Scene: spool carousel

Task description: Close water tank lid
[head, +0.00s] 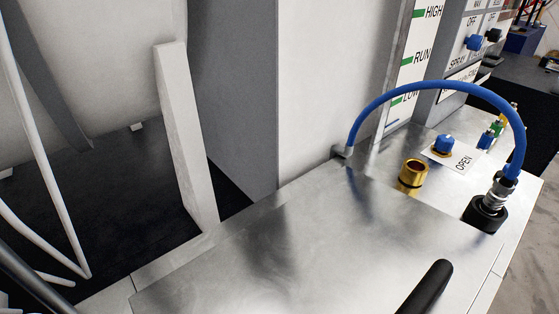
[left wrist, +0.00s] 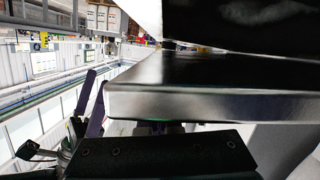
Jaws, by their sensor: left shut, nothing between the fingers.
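The water tank lid (head: 260,245) is a broad, smooth metal plate in the lower middle of the head view, with a black bar handle (head: 427,288) near its lower right. It looks roughly flat there; I cannot tell whether it is fully seated. In the left wrist view a thick metal slab edge (left wrist: 215,106), likely the lid, spans the middle. My left gripper (left wrist: 160,150) shows as a dark, bolted block low in that view, close below the slab. It is shut and empty; its fingertips are not clear. My right gripper is in neither view.
A blue hose (head: 435,88) arches over the metal deck to a black-based coupling (head: 487,212). A brass fitting (head: 412,176) and a blue-knobbed valve by an OPEN label (head: 462,159) stand beneath it. A pale upright post (head: 183,130) rises left of the lid.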

